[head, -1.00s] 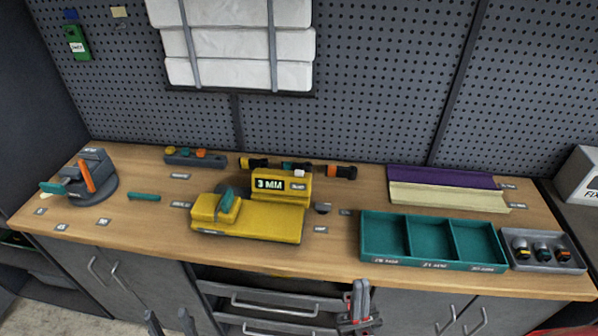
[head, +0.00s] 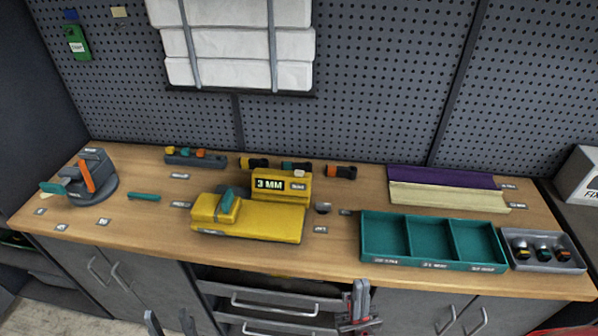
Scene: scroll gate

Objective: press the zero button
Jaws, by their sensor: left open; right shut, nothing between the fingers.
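A yellow measuring device (head: 262,222) lies flat on the workbench, with a teal slider (head: 227,202) on its left part. Its upright display block (head: 282,187) reads "3 MM" and has a small label at its right whose text I cannot read surely. A small pale button (head: 299,173) sits on top of the block at the right; no gripper touches it. My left gripper (head: 170,322) is open and empty at the bottom edge, below the bench front. My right gripper (head: 357,301) is shut and empty in front of the bench edge, to the right of and below the device.
A teal three-compartment tray (head: 407,240) and a grey tray of knobs (head: 572,250) stand at the right. Purple (head: 440,178) and cream (head: 447,197) strips lie behind. A grey round-based fixture (head: 92,183) stands at the left. A small round knob (head: 323,208) is beside the device.

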